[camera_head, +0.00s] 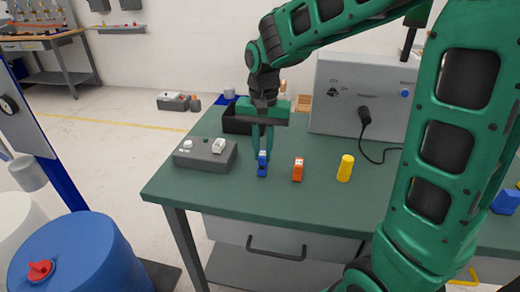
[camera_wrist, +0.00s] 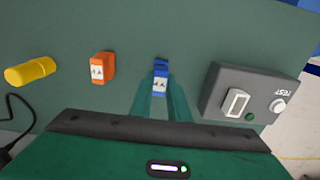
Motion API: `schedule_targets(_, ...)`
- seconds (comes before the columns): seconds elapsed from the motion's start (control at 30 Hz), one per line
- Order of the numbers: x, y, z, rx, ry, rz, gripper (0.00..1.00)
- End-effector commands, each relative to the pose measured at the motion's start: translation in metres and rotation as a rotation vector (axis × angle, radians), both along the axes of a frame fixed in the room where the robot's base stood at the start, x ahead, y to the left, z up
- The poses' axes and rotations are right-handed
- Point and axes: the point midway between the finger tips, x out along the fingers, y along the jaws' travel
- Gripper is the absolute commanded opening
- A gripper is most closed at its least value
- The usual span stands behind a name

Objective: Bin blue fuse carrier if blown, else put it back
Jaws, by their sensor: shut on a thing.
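The blue fuse carrier (camera_head: 262,163) stands upright at the front of the green table. My gripper (camera_head: 262,152) is over it with its fingers shut on it. In the wrist view the blue carrier (camera_wrist: 160,83) shows between the fingertips, with a pale marked face. A grey test box (camera_head: 205,153) with a white socket piece, a button and a small green lamp stands just left of it; it also shows at the right of the wrist view (camera_wrist: 245,93). A black open bin (camera_head: 236,122) stands behind, partly hidden by my gripper. I cannot tell whether the carrier touches the table.
An orange fuse carrier (camera_head: 298,170) and a yellow cylinder (camera_head: 345,168) stand to the right on the table (camera_head: 270,192). A grey panel box (camera_head: 335,95) with a plugged cable stands at the back. The front edge is close to the carriers.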

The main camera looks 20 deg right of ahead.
Motion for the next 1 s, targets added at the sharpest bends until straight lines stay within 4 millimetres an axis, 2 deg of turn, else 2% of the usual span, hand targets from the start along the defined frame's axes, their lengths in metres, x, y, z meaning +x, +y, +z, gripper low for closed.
schedule_targets(0.8,0.000,0.000,-0.014,0.000,0.000,0.001,0.00)
schedule_targets(0.83,0.000,0.000,-0.014,0.000,0.000,0.001,0.20)
schedule_targets(0.9,0.000,0.000,-0.014,0.000,0.000,0.001,0.37)
schedule_targets(1.0,0.000,0.000,-0.014,0.000,0.000,0.001,0.37)
